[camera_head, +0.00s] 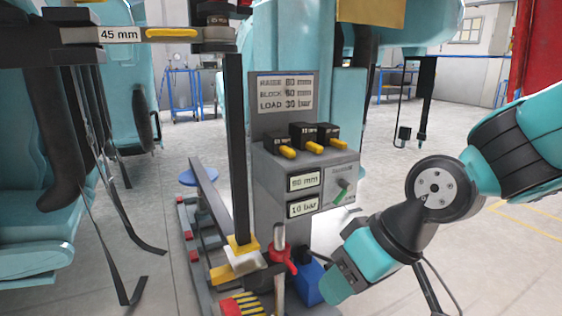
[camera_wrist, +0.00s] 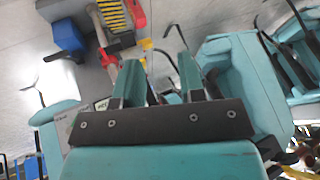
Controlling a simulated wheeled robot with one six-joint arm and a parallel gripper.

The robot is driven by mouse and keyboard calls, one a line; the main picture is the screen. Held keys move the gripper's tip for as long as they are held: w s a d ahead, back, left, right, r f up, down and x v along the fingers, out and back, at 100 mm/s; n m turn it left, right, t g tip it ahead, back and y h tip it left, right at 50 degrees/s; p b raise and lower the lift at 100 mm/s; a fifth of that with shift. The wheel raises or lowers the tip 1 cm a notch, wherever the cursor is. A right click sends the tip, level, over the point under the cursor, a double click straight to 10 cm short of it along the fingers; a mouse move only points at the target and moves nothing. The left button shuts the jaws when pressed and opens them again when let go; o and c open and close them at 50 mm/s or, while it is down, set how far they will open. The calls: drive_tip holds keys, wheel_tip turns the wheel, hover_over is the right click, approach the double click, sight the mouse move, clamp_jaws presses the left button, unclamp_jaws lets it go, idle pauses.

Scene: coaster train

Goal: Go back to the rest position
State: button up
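My arm enters the head view from the right and bends down at its elbow. Its teal wrist end (camera_head: 345,278) is low in the picture, just right of the grey control stand (camera_head: 285,180). My gripper's fingers cannot be made out there. In the wrist view my gripper (camera_wrist: 158,68) has two teal fingers standing apart, with an empty gap between them. Nothing is held. Beyond the fingertips, grey floor and thin dark straps show.
A red handle (camera_head: 281,257), a blue box (camera_head: 308,281) and a yellow-striped block (camera_head: 242,304) lie close to my wrist. A dark post (camera_head: 237,150) stands left of the stand. Teal seats (camera_head: 35,180) are at left. Open floor (camera_head: 480,260) is at right.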

drive_tip(key=s+d+r+g+h, duration=0.2)
drive_tip(key=s+d+r, duration=0.1)
drive_tip(key=s+d, duration=0.55)
wheel_tip(320, 180, up, 38)
drive_tip(key=s+a+p, duration=0.1)
drive_tip(key=a+p, duration=0.1)
drive_tip(key=p, duration=3.6)
drive_tip(key=shift+s, duration=0.25)
drive_tip(key=shift+a, duration=0.1)
drive_tip(key=shift+o, duration=0.2)
drive_tip(key=shift+f, duration=0.1)
